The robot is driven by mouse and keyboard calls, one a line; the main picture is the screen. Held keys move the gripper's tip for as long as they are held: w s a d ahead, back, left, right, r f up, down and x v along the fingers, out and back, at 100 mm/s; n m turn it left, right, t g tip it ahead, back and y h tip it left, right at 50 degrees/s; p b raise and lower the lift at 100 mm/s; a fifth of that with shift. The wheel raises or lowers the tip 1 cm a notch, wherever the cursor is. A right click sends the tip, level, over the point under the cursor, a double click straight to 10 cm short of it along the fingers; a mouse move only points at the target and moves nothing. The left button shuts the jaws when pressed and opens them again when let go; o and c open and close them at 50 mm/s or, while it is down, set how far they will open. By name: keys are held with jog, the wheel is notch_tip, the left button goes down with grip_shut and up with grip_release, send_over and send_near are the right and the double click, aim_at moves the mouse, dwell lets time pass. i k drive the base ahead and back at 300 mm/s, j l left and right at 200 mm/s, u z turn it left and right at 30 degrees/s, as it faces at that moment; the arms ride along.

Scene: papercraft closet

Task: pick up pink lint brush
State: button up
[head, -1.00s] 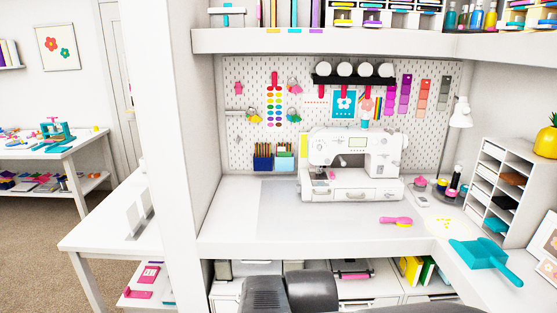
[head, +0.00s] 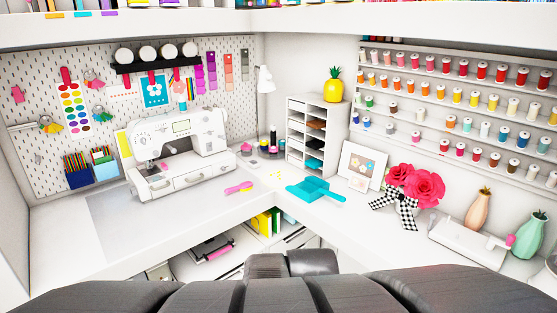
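The pink lint brush (head: 239,187) lies flat on the white corner desk in the head view, to the right of and in front of the white sewing machine (head: 177,155). Its handle and head both show, and nothing covers it. Dark grey parts of my own arm fill the bottom of the view. My gripper's fingers do not show, so I cannot see them relative to the brush.
A teal dustpan-like tool (head: 315,190) lies right of the brush. Behind stand a white cubby shelf (head: 317,136) and small bottles. Pink flowers (head: 412,187) and vases (head: 478,212) stand at right. The desk (head: 122,220) is clear at front left. An open shelf lies below.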

aim_at(246, 186)
jog(key=i+j+z, duration=0.95)
jog(key=i+j, duration=0.05)
jog(key=j, duration=0.05)
